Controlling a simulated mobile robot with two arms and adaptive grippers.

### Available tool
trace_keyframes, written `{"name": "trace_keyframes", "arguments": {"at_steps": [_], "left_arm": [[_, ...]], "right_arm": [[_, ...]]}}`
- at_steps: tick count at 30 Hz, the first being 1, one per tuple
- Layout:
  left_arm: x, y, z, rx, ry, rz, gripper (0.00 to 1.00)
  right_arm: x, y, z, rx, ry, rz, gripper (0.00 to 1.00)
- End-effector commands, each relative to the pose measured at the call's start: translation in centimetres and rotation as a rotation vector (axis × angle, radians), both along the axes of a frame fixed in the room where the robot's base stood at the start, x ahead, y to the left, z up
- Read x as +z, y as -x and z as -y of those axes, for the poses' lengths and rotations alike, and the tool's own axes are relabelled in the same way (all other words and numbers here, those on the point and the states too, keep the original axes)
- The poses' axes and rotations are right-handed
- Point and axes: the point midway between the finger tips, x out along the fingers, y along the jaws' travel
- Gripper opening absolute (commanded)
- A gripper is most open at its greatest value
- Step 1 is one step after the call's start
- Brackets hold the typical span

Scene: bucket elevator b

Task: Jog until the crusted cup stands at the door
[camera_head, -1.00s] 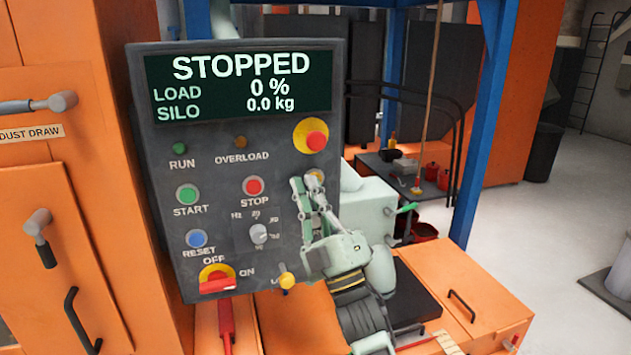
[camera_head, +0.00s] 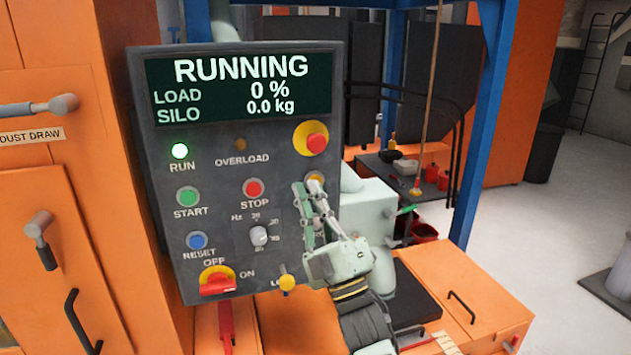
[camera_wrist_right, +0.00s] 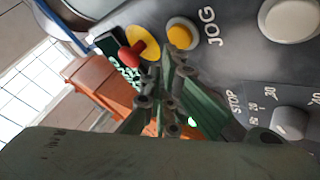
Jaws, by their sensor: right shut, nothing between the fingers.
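The grey control panel (camera_head: 222,180) faces me, and its display (camera_head: 240,82) reads RUNNING, load 0 %, silo 0.0 kg. The yellow button (camera_head: 316,178) shows partly behind my right gripper (camera_head: 307,187). In the right wrist view this yellow button (camera_wrist_right: 180,37) has the label JOG beside it. My right gripper is shut and empty, its fingertips (camera_wrist_right: 166,58) at the button; contact cannot be told for certain. I cannot make out the crusted cup or its door. My left gripper is not in view.
A red emergency stop (camera_head: 316,141) sits just above the yellow button. The STOP button (camera_head: 253,187), START button (camera_head: 187,197) and speed knob (camera_head: 259,236) are left of my gripper. An orange cabinet (camera_head: 50,200) stands at left; open floor (camera_head: 560,230) is at right.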

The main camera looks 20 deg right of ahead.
Motion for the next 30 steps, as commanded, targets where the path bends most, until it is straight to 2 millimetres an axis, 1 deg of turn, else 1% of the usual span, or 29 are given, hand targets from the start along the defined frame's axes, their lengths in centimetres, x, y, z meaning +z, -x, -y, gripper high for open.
{"name": "trace_keyframes", "arguments": {"at_steps": [10,24,30], "left_arm": [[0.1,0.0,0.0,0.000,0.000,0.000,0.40],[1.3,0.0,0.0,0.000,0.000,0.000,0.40],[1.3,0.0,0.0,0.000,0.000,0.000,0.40]], "right_arm": [[0.1,0.3,0.0,0.001,0.000,0.001,0.00],[0.1,4.6,0.1,0.000,0.001,0.001,0.00],[0.0,5.1,0.1,0.000,0.001,0.001,0.00]]}}
